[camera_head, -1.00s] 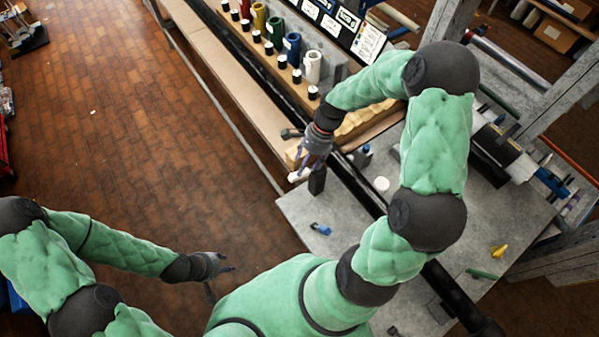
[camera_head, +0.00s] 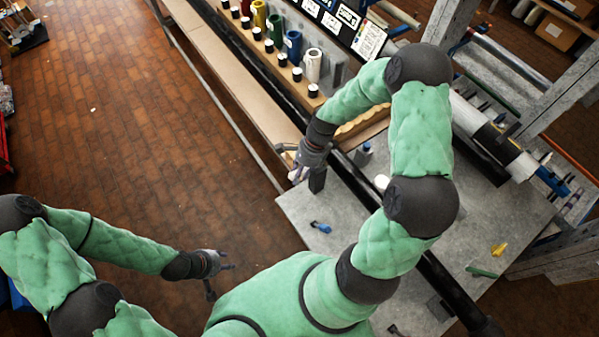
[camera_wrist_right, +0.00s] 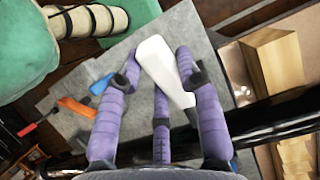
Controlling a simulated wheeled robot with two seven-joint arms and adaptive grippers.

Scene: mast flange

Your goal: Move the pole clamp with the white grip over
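The white grip (camera_wrist_right: 160,62) of the pole clamp lies between the purple fingers of my right gripper (camera_wrist_right: 158,66) in the right wrist view. I cannot tell whether the fingers press on it. The clamp's dark body (camera_head: 317,180) shows at the black pole (camera_head: 357,188) in the head view, partly hidden by my right gripper (camera_head: 298,174). The pole also crosses the right wrist view (camera_wrist_right: 275,115). My left gripper (camera_head: 220,281) has its fingers spread, empty, over the brick floor, well away from the clamp.
A grey table (camera_head: 338,255) lies below the pole, with a blue clamp-like tool (camera_head: 321,227), a yellow piece (camera_head: 498,249) and a green piece (camera_head: 481,271). A shelf with coloured bottles (camera_head: 292,45) stands behind. A grey post (camera_head: 450,22) rises at the upper right.

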